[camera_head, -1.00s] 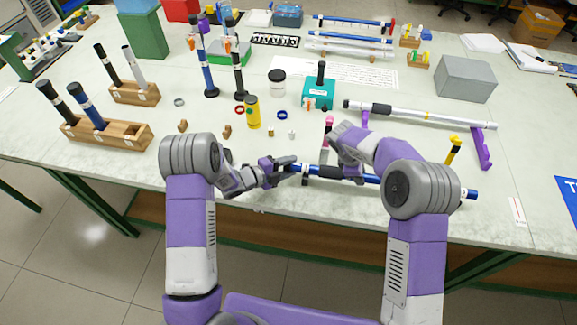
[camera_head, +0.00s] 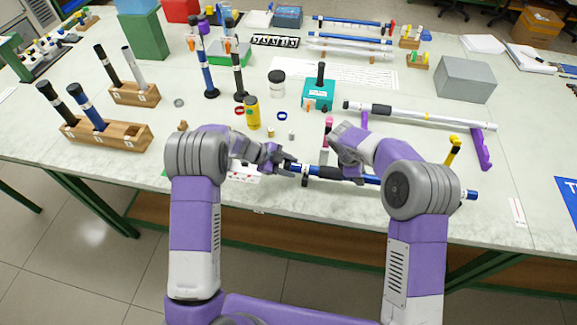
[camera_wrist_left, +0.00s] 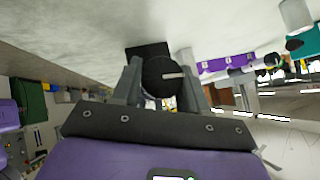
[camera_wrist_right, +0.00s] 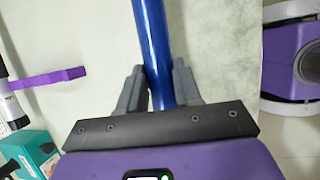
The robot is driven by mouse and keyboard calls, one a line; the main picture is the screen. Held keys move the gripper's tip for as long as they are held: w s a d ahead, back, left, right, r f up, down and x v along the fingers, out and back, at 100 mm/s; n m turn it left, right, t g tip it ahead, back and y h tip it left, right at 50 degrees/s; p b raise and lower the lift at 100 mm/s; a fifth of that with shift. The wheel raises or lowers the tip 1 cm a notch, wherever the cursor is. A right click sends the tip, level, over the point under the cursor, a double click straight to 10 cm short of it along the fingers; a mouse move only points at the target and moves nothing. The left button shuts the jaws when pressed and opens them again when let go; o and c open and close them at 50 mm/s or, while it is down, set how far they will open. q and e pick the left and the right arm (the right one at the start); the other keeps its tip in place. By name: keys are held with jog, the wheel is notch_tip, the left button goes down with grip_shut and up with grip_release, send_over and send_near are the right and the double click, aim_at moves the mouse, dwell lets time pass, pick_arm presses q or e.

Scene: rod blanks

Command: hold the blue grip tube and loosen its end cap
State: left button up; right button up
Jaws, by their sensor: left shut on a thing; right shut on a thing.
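The blue grip tube (camera_head: 371,179) lies level near the table's front edge, with a black sleeve section at its middle. My right gripper (camera_wrist_right: 159,88) is shut around the blue shaft, which runs up between its fingers in the right wrist view. My left gripper (camera_head: 288,163) is at the tube's left end. In the left wrist view its fingers are shut on the round black end cap (camera_wrist_left: 160,76), which carries a pale line on its face. In the head view the cap is mostly hidden by the fingers. I cannot tell whether the cap has come loose.
Behind the tube stand a teal block (camera_head: 319,95), a yellow canister (camera_head: 252,113) and a pink-topped piece (camera_head: 328,128). A long silver-and-black rod (camera_head: 420,115) rests on purple supports at the right. Wooden racks (camera_head: 107,134) with upright tubes stand at the left.

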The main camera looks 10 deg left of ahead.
pick_arm(q)
jog(key=n+g, duration=0.1)
jog(key=g, duration=0.1)
jog(key=shift+w+n+g, duration=0.1)
jog(key=shift+n+g, duration=0.2)
jog(key=shift+g, duration=0.1)
jog(key=shift+n+g, duration=0.6)
jog(key=shift+g, duration=0.6)
pick_arm(e)
jog(key=shift+a, duration=0.1)
pick_arm(q)
jog(key=o, duration=1)
jog(key=v, duration=1.2)
jog(key=shift+w+d+f+b, duration=0.1)
jog(key=shift+f+b, duration=0.25)
jog(key=shift+b, duration=0.05)
pick_arm(e)
jog(key=shift+f, duration=0.65)
